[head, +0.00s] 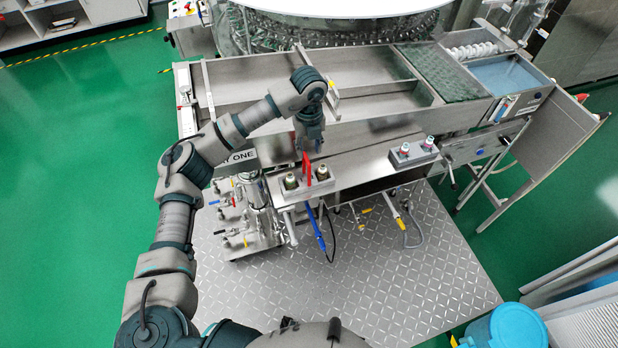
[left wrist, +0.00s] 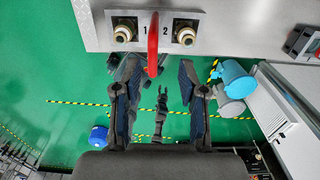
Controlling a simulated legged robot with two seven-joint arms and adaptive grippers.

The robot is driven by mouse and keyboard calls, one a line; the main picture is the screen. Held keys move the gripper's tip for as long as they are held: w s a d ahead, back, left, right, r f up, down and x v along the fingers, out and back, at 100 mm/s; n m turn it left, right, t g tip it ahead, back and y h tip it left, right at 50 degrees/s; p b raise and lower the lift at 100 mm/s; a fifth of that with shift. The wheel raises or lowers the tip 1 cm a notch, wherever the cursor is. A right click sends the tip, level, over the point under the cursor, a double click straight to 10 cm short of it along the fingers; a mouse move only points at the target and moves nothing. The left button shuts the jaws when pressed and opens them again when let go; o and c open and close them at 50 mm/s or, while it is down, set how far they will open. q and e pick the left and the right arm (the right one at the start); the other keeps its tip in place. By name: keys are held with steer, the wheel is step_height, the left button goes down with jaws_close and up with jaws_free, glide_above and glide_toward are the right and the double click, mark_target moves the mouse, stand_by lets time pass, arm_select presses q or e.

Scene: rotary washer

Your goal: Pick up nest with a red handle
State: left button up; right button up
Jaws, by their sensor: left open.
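The red handle (head: 306,168) stands upright on a metal panel between two round knobs at the front of the washer. In the left wrist view the red handle (left wrist: 153,45) shows at the top, between the marks 1 and 2. Whatever it is fixed to below is hidden. My left gripper (head: 309,143) is just above and behind the handle in the head view. In the wrist view its two fingers (left wrist: 158,112) are spread wide with nothing between them, and the handle lies beyond the tips. A small gripper-like shape, perhaps my right gripper (left wrist: 162,98), shows far below.
The panel carries two knobs (head: 290,182). A second knob box (head: 413,153) sits to the right. The metal trough (head: 365,60) lies behind my left arm. A blue-handled tool (head: 315,228) hangs below the panel. The diamond-plate floor (head: 370,275) in front is largely clear.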

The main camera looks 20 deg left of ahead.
mark_target(307, 157)
arm_select(q)
steer(key=f, duration=0.1)
steer(key=f+p, duration=0.1)
steer(key=shift+s+a+f, duration=0.15)
steer(key=shift+s+f, duration=0.15)
steer(key=shift+s, duration=0.1)
steer(key=shift+w+a+f, duration=0.1)
steer(key=shift+a+f, duration=0.05)
steer(key=shift+f, duration=0.35)
steer(key=shift+w+a+f, duration=0.1)
steer(key=shift+a+f, duration=0.05)
steer(key=shift+f, duration=0.35)
steer(key=shift+a+f, duration=0.15)
steer(key=shift+c, duration=0.4)
steer(key=shift+s, duration=0.1)
steer(key=c, duration=0.4)
steer(key=shift+d, duration=0.3)
jaws_close()
steer(key=shift+d, duration=0.15)
arm_select(e)
steer(key=shift+s+a+r, duration=0.1)
steer(key=shift+s+r, duration=0.55)
steer(key=shift+s, duration=0.2)
